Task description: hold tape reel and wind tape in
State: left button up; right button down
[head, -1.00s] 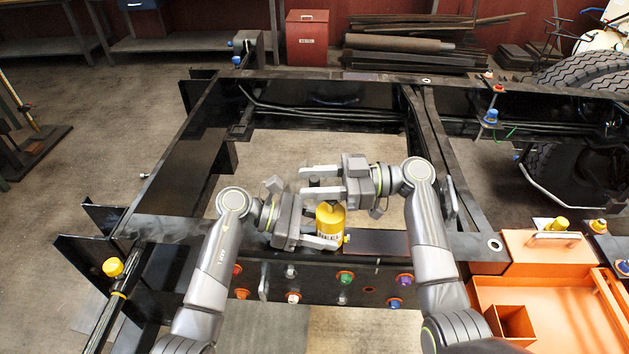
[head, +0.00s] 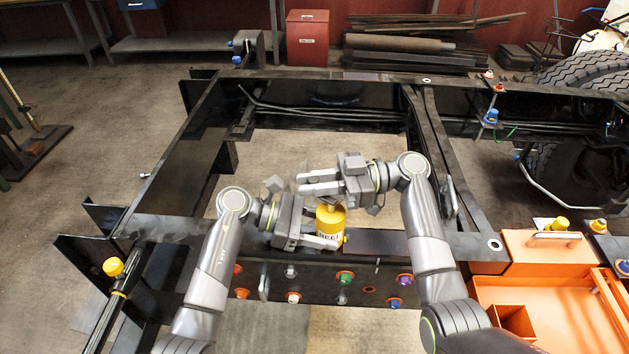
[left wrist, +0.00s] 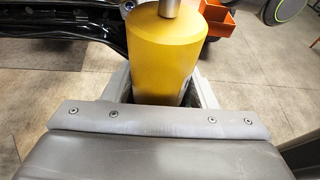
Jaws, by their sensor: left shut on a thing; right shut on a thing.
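The tape reel (head: 331,222) is a yellow cylinder with dark lettering, standing upright above the near black frame beam. My left gripper (head: 322,240) is shut around its lower body. In the left wrist view the yellow reel (left wrist: 165,55) fills the space between the fingers, with a grey metal post (left wrist: 168,8) at its top. My right gripper (head: 316,182) is just above the reel, its fingers pointing left. It is shut on a small part at the reel's top, probably its crank knob, which the fingers hide. No tape strip is visible.
The black chassis frame (head: 170,170) surrounds the arms, with several coloured bolts on its near beam. An orange toolbox and tray (head: 545,290) stand at right. The floor inside the frame is clear.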

jog(key=n+g, duration=0.1)
jog(key=g+h, duration=0.1)
jog(key=n+g, duration=0.1)
jog(key=g, duration=0.1)
jog(key=shift+s+a+n+h, duration=0.25)
jog(key=shift+s+n+h, duration=0.05)
jog(key=shift+s, duration=0.1)
jog(key=shift+s+n+g+h, duration=0.2)
jog(key=shift+n+g+h, duration=0.2)
jog(key=shift+n+g, duration=0.25)
jog(key=shift+s+n+g+h, duration=0.2)
jog(key=shift+n+g+h, duration=0.25)
jog(key=shift+g, duration=0.3)
jog(key=c, duration=1.3)
grip_release()
jog(key=shift+c, duration=0.2)
notch_tip(320, 180, up, 10)
jog(key=shift+f, duration=0.1)
